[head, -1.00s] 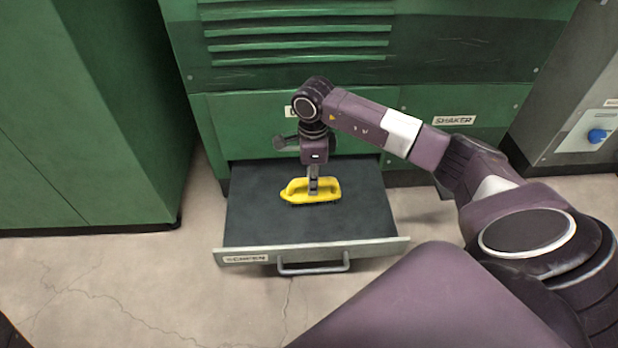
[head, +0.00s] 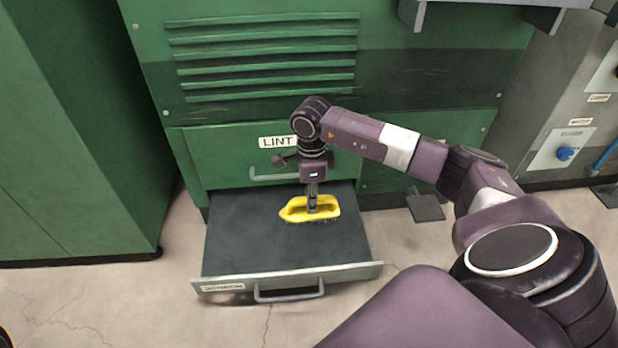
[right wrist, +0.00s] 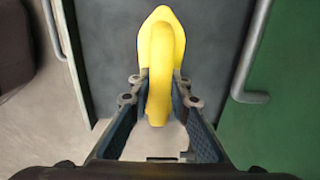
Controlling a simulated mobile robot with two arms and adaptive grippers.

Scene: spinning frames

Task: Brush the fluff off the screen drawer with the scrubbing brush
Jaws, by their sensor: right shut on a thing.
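The screen drawer (head: 235,240) is pulled out from the green machine, with a dark flat surface and a pale front with a handle. No fluff is distinguishable on the part I see. The yellow scrubbing brush (head: 292,211) is over the drawer's right half, towards the back, bristles down. I cannot tell whether the bristles touch the surface. My right gripper (head: 312,206) comes down from above, shut on the brush's handle. In the right wrist view, the brush (right wrist: 161,60) sits between the fingers of my right gripper (right wrist: 160,92). My left gripper is not in view.
A closed drawer labelled LINT (head: 235,148) with a handle is just above and behind the open one. A dark pedal (head: 425,206) is on the floor to the right. A green cabinet (head: 75,150) stands at the left. A grey panel with a blue knob (head: 565,153) is at right.

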